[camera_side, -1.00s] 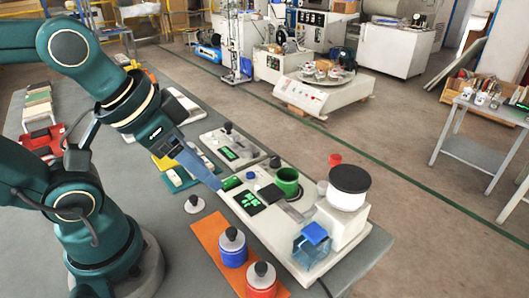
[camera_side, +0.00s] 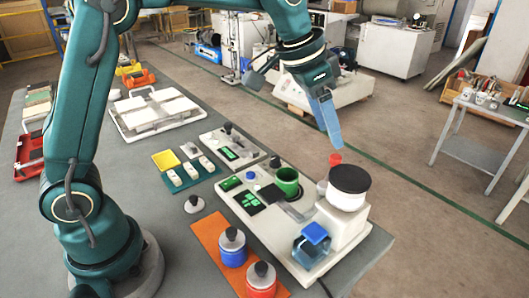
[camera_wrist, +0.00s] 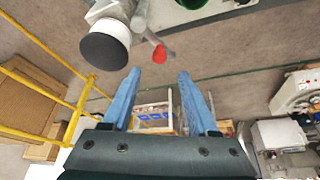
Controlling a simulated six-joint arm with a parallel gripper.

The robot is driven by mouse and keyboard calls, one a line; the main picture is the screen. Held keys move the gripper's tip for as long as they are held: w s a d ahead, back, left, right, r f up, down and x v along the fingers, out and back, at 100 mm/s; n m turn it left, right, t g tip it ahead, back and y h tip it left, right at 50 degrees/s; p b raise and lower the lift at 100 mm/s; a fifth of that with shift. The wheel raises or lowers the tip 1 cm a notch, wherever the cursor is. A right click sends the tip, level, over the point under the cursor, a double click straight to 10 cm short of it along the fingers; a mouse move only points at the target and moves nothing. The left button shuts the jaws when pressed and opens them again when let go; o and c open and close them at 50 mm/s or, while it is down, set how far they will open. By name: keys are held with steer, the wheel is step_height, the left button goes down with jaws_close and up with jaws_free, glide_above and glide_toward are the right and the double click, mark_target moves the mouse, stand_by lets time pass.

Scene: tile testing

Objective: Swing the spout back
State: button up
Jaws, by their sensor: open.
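The dosing unit has a white drum with a black lid (camera_side: 349,179) on a white block; the drum also shows in the wrist view (camera_wrist: 105,45). A grey arm ending in a red tip (camera_wrist: 158,52), which looks like the spout, sticks out beside the drum. In the side view the red tip (camera_side: 335,159) shows behind the drum. My gripper (camera_wrist: 160,75) is open and empty. In the side view my gripper (camera_side: 336,145) points down just above the red tip; contact cannot be told.
A blue-topped clear box (camera_side: 313,240) stands in front of the drum. Blue and red knobbed jars (camera_side: 232,248) stand on an orange mat (camera_side: 208,235). A second white panel (camera_side: 233,148) lies behind left. Open floor lies beyond the bench.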

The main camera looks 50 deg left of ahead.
mark_target(335, 156)
steer(key=shift+s+x, duration=0.1)
steer(key=shift+x, duration=1.35)
steer(key=shift+s+x, duration=0.15)
steer(key=shift+x, duration=1.35)
jaws_close()
